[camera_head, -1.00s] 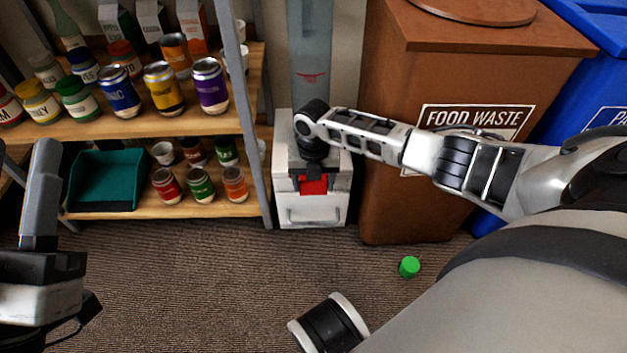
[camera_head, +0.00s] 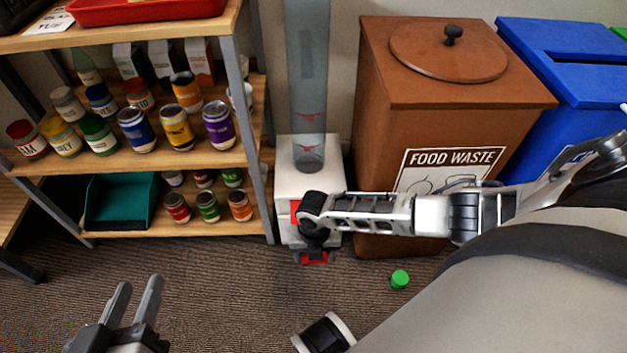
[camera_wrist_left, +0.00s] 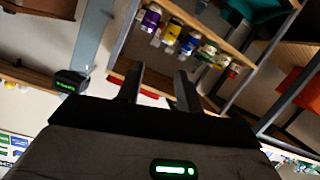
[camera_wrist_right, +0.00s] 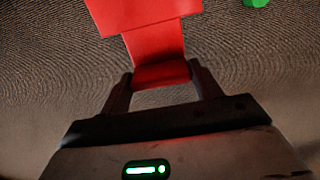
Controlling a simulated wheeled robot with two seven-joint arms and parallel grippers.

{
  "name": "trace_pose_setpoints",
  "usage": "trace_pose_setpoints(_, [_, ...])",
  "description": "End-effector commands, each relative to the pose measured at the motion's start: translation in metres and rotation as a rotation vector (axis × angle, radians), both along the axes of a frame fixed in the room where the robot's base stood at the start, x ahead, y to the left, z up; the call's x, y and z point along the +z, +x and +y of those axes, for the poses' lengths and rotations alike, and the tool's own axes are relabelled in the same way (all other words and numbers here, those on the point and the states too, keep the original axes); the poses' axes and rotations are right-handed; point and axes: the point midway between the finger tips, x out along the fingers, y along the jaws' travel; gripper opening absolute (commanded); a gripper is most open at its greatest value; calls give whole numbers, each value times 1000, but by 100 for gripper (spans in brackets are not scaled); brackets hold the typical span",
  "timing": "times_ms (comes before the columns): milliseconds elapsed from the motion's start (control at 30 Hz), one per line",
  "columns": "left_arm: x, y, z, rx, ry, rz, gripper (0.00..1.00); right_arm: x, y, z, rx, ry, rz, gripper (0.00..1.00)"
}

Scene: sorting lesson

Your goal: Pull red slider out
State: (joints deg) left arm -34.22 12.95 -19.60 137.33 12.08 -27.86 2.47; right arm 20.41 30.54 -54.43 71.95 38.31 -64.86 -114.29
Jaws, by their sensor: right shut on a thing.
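The red slider (camera_head: 314,258) shows at the front of a white box (camera_head: 303,178) with a clear upright tube (camera_head: 308,85). My right gripper (camera_head: 315,246) is at the box's front, mostly hidden by its own wrist. In the right wrist view the red slider (camera_wrist_right: 148,15) has a narrower tab, and my right gripper (camera_wrist_right: 162,80) is shut on that tab. How far the slider stands out of the box is partly hidden by my arm. My left gripper (camera_head: 138,285) is open and empty at the lower left, well away from the box.
A wooden shelf (camera_head: 190,162) with several cans and a teal bin (camera_head: 118,205) stands left of the box. A brown food waste bin (camera_head: 380,120) stands close on the right, a blue bin (camera_head: 570,85) beyond it. A green object (camera_head: 400,279) lies on the otherwise clear carpet.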

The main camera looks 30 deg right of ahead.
Motion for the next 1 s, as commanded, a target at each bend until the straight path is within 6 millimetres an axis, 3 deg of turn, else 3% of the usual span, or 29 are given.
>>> trace_pose_setpoints(267, [-1,0,0,0,3,0,36,0,0,0,-1,-1,1,23])
trace_pose_setpoints(300, [-1,0,0,0,3,-1,36,0,0,-1,-1,-1,1,75])
trace_pose_setpoints(367, [-1,0,0,0,3,-1,36,0,0,-1,0,-1,1,85])
trace_pose_setpoints(733, [4,0,1,0,9,-3,36,8,1,0,0,0,-1,85])
trace_pose_setpoints(900, [8,0,4,-1,63,13,36,40,1,-1,1,-1,-3,85])
trace_pose_setpoints(1000, [-12,0,9,7,102,100,36,65,1,-1,2,-1,-3,85])
